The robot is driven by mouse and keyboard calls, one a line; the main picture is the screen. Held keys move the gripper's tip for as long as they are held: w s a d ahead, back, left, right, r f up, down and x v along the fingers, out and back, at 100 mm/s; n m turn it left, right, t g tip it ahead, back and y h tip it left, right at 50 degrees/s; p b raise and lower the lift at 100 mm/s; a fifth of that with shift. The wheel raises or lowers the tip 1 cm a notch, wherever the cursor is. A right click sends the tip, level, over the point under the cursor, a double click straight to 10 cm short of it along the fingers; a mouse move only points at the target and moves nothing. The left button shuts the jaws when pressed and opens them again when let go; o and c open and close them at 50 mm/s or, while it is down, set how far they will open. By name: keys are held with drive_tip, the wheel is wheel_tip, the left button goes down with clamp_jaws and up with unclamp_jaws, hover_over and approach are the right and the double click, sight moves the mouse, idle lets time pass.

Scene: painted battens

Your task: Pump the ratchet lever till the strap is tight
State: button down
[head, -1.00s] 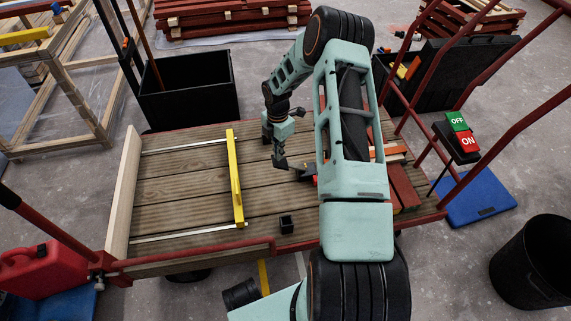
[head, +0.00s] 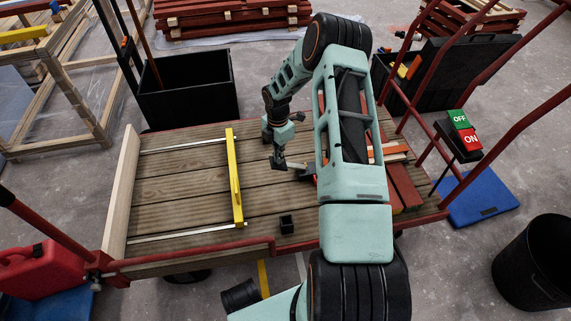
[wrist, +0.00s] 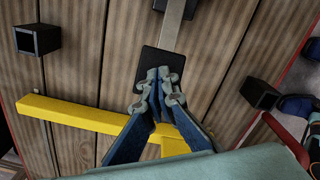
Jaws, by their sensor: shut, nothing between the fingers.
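My gripper (head: 279,166) is shut and empty, low over the plank deck of the cart in the head view. In the wrist view its fingertips (wrist: 158,76) meet at the lower edge of a black pad (wrist: 160,60), which looks like the end of the ratchet lever. I cannot tell whether they touch. A grey metal bar (wrist: 172,25) runs up from the pad out of the picture. In the head view the dark lever (head: 297,167) shows just right of the fingertips. My arm hides most of the ratchet, the strap and part of the red battens (head: 402,186).
A yellow bar (head: 237,183) lies across the deck to the left. A small black open box (head: 286,223) sits near the front edge, with black boxes (wrist: 37,39) (wrist: 258,93) in the wrist view. An ON/OFF switch box (head: 463,134) stands at right.

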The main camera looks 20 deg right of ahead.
drive_tip(key=shift+f+b, duration=0.6)
drive_tip(key=shift+f, duration=1)
wheel_tip(320, 180, up, 11)
drive_tip(key=p, duration=0.7)
drive_tip(key=shift+f, duration=0.15)
idle(1.0)
